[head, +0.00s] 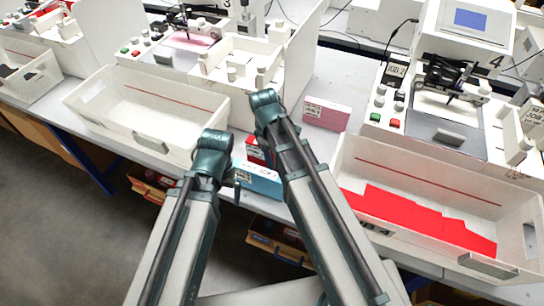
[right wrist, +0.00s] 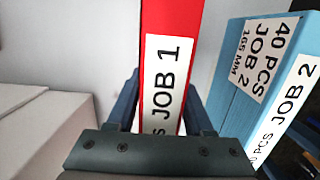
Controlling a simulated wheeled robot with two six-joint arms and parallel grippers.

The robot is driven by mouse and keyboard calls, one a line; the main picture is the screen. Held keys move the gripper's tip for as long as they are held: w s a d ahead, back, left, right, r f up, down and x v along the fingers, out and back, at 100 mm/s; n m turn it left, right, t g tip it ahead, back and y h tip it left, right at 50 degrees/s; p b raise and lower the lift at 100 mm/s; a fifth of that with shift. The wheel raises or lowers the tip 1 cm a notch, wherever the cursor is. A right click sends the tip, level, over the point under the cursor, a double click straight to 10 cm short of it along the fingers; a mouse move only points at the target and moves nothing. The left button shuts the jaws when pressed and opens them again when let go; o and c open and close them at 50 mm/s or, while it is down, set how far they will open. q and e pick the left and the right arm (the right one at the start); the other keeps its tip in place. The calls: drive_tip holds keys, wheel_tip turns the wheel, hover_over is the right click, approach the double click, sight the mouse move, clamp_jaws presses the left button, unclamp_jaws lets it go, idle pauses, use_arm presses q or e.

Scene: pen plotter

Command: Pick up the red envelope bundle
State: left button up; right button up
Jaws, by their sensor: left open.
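The red envelope bundle (head: 258,152) stands at the table's front edge behind the blue bundle, partly hidden by my right arm in the head view. In the right wrist view the red bundle (right wrist: 172,40) is upright with a white JOB 1 label. My right gripper (right wrist: 162,105) has one finger on each side of it, close to its faces; whether they press on it is unclear. In the head view my right gripper is hidden behind its arm. My left gripper (head: 238,186) is open, mostly hidden by its arm, left of the blue bundle.
The blue JOB 2 bundle (head: 262,182) is close in front of the red one, and right of it in the wrist view (right wrist: 238,95). A pink bundle (head: 328,115) lies behind. A white bin (head: 95,92) stands left; another bin (head: 515,205), with red envelopes, stands right.

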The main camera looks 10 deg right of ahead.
clamp_jaws()
wheel_tip(320, 180, up, 10)
drive_tip(key=p, duration=1)
